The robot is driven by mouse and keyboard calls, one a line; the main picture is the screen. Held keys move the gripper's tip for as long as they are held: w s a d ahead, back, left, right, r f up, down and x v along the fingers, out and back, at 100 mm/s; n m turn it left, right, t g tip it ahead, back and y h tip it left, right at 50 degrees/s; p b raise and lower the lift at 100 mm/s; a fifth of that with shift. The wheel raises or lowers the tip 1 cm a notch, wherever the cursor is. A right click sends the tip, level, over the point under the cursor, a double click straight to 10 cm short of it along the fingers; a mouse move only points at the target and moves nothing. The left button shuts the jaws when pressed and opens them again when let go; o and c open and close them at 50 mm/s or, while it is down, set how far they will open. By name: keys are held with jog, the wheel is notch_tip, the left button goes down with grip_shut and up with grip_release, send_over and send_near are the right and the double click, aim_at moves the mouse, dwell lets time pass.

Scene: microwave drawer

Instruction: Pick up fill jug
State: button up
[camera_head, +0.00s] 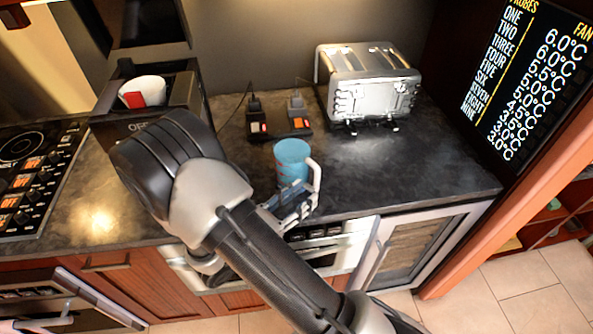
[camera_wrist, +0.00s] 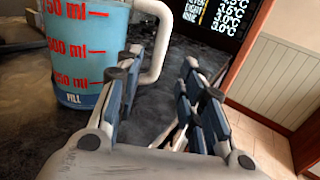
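The fill jug (camera_head: 290,160) is a blue measuring jug with a white handle (camera_head: 315,176). It stands upright on the dark counter near its front edge. In the wrist view the jug (camera_wrist: 82,50) is at upper left, with red marks and the word FILL near its base. Its white handle (camera_wrist: 160,45) faces right. My gripper (camera_head: 296,205) is in front of the jug, by the handle side. In the wrist view my gripper (camera_wrist: 162,92) is open, with the left finger overlapping the handle's lower end in the picture. I cannot tell whether they touch.
A shiny toaster (camera_head: 368,82) stands at the back right. Plugs in a socket block (camera_head: 279,122) lie behind the jug. A white and red cup (camera_head: 143,92) sits in a dark machine at left. A hob (camera_head: 35,175) is far left. The counter right of the jug (camera_head: 430,165) is clear.

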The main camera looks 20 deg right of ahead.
aim_at(316, 189)
jog(key=shift+b+x, duration=0.95)
jog(key=shift+x, duration=2.2)
jog(key=shift+w+a, duration=0.1)
grip_shut()
